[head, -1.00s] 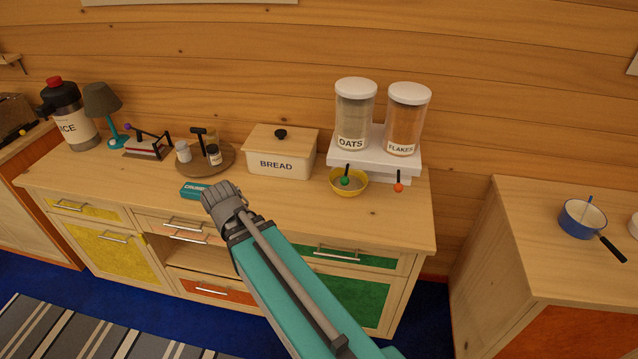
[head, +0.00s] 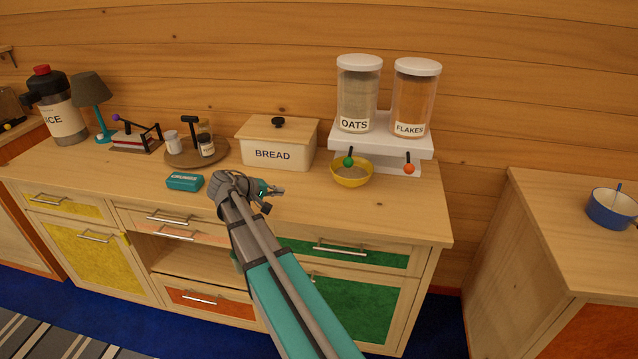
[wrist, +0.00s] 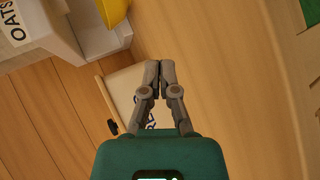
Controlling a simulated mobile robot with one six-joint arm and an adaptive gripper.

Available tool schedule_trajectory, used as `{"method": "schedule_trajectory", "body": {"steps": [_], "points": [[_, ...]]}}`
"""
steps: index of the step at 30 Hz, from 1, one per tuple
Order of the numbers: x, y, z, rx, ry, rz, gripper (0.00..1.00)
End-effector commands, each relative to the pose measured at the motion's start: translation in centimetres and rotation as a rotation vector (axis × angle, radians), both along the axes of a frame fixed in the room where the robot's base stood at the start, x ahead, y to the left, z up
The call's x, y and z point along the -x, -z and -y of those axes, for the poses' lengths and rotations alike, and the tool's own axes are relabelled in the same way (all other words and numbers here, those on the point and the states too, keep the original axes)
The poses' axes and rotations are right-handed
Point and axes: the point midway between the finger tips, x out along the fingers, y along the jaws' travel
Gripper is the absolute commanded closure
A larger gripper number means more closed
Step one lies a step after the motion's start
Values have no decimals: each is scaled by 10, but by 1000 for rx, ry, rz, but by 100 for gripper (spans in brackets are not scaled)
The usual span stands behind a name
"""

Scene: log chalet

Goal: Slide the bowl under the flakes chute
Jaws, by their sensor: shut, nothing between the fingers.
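The yellow bowl (head: 351,177) stands on the counter under the oats side of the white dispenser (head: 385,140), below the green-knobbed lever. Something pale shows inside it. The flakes container (head: 412,100) is to the right, with an orange-knobbed lever (head: 409,168) below it and bare counter under that lever. My gripper (head: 278,190) is shut and empty, to the left of the bowl and apart from it, above the counter. In the wrist view my gripper (wrist: 155,66) has its fingertips together, and part of the yellow bowl (wrist: 113,12) shows at the top edge.
A bread box (head: 275,148) stands behind my gripper. A small teal box (head: 184,181) lies to the left of it. A round tray (head: 180,157) with jars is farther left. The counter (head: 400,215) is clear in front of and right of the bowl.

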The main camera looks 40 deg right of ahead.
Motion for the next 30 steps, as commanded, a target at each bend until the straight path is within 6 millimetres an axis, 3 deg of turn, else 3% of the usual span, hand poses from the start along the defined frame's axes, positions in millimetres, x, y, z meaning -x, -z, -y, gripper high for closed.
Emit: {"method": "schedule_trajectory", "body": {"steps": [1, 12, 18, 30], "points": [[-11, 13, 10, 49, 4, -4, 100], [-54, 12, 59, 396, 21, -43, 100], [-64, 7, 69, 487, 26, -57, 100], [-64, 4, 71, 506, 27, -61, 100]]}}
